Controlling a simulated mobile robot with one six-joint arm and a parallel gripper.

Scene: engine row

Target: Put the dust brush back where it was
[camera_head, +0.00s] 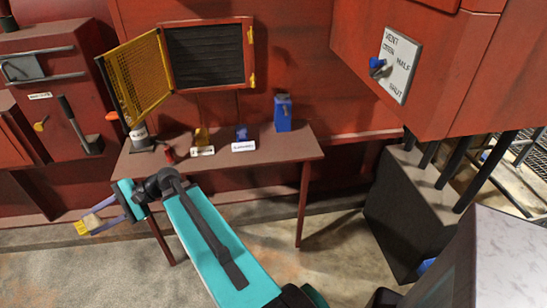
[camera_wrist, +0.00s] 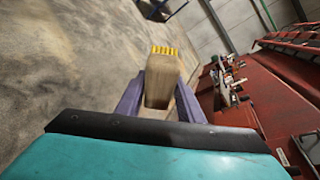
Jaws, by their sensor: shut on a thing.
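The dust brush, with a pale wooden body and yellow bristles, is in my gripper (camera_head: 96,221) at the left of the head view. The brush (camera_head: 91,221) points left and slightly down, held over open floor in front of the red machinery. In the wrist view, the brush (camera_wrist: 162,82) sits between the two purple fingers, bristles at the far end. My gripper is shut on its body. A red-brown table (camera_head: 270,154) stands to the right of the gripper, with small items and white labels on it. I cannot tell which spot the brush came from.
An open yellow mesh door (camera_head: 137,76) hangs above. A red cabinet with a vent plate (camera_head: 398,65) overhangs at right.

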